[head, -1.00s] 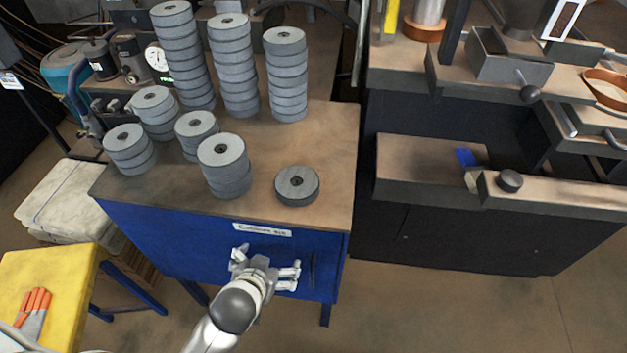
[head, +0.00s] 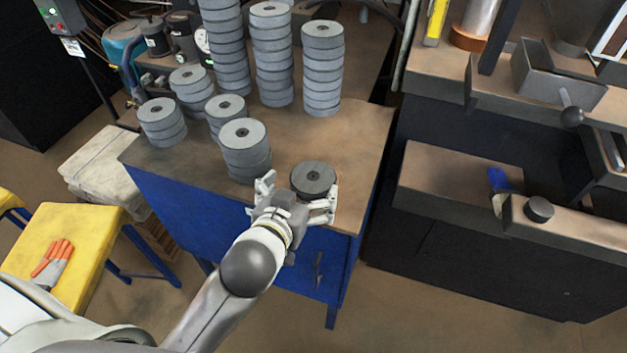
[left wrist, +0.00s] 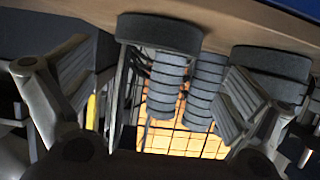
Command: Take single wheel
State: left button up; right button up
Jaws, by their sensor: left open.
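The single grey wheel (head: 314,178) lies flat by itself near the front right of the blue cabinet's brown top. My left gripper (head: 300,184) is open at the near side of this wheel, with one finger to its left and one to its right. In the left wrist view, which is upside down, the wheel (left wrist: 160,33) shows ahead between the open fingers (left wrist: 150,95), with nothing held. The gripper hides part of the wheel's near edge in the head view. My right gripper is not in view.
A short wheel stack (head: 245,150) stands just left of the gripper. Tall stacks (head: 322,68) and shorter ones stand behind. The cabinet top (head: 362,150) is clear right of the wheel. A dark machine (head: 470,240) stands at the right, a yellow stool (head: 60,225) at the left.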

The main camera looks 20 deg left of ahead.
aim_at(313, 177)
pick_arm(q)
jog(key=shift+d+x, duration=0.2)
jog(key=shift+x, duration=2.65)
jog(key=shift+f, duration=0.15)
jog(key=c, duration=1.1)
jog(key=shift+c, duration=0.4)
jog(key=shift+r, duration=0.2)
